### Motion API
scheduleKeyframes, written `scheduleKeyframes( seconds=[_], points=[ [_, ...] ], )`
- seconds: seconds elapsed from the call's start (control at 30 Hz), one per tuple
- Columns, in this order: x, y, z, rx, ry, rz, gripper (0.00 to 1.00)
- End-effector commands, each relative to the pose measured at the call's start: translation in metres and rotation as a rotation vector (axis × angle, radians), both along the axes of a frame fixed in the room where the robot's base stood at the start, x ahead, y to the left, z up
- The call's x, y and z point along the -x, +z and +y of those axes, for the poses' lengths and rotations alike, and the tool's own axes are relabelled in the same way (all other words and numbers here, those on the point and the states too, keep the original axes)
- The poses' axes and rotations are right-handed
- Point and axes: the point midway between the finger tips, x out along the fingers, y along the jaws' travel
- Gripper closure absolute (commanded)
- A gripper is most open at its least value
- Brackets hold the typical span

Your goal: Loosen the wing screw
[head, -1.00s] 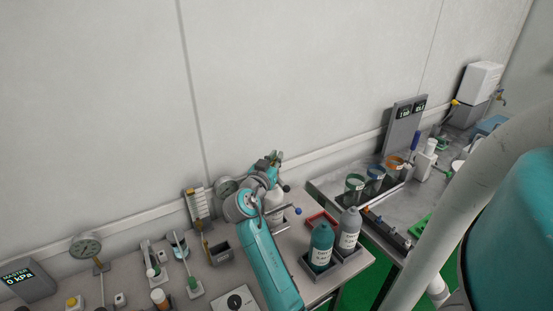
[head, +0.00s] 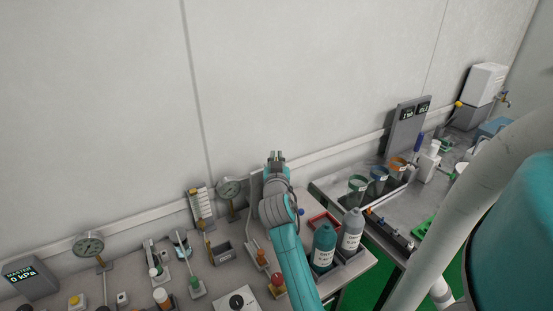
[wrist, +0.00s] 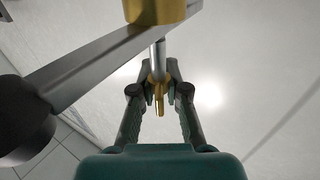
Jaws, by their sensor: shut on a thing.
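In the wrist view, a small brass piece that looks like the wing screw (wrist: 159,97) sits between the fingertips of my gripper (wrist: 159,90). The fingers are closed in on it from both sides. A shiny metal shaft (wrist: 158,60) runs up from it to a larger brass collar (wrist: 155,10). A grey bar (wrist: 90,68) runs from the collar down left to a dark round end (wrist: 20,125). In the head view, my gripper (head: 276,156) is at the back of the bench near the wall. The screw cannot be made out there.
A dial gauge (head: 229,187) stands left of my gripper. A teal bottle (head: 323,247) and a grey bottle (head: 352,232) stand in a holder to the right. A red tray (head: 322,220) lies behind them. Small testers crowd the bench's left side.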

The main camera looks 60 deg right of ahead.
Motion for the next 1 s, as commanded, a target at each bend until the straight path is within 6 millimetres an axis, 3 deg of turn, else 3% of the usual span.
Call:
scheduleKeyframes(
  seconds=[0.27,0.3,0.33,0.37,0.73,1.0],
  points=[
    [0.000,-0.002,0.001,-0.004,0.001,0.002,1.00],
    [0.000,-0.002,0.001,-0.004,0.001,0.002,0.77],
    [0.000,-0.002,0.001,-0.003,0.001,0.003,0.70],
    [0.000,-0.002,0.001,-0.002,0.001,0.002,0.69],
    [0.002,-0.001,0.005,-0.001,0.000,0.002,0.69],
    [0.022,-0.002,0.043,-0.002,0.002,0.003,0.69]
  ],
)
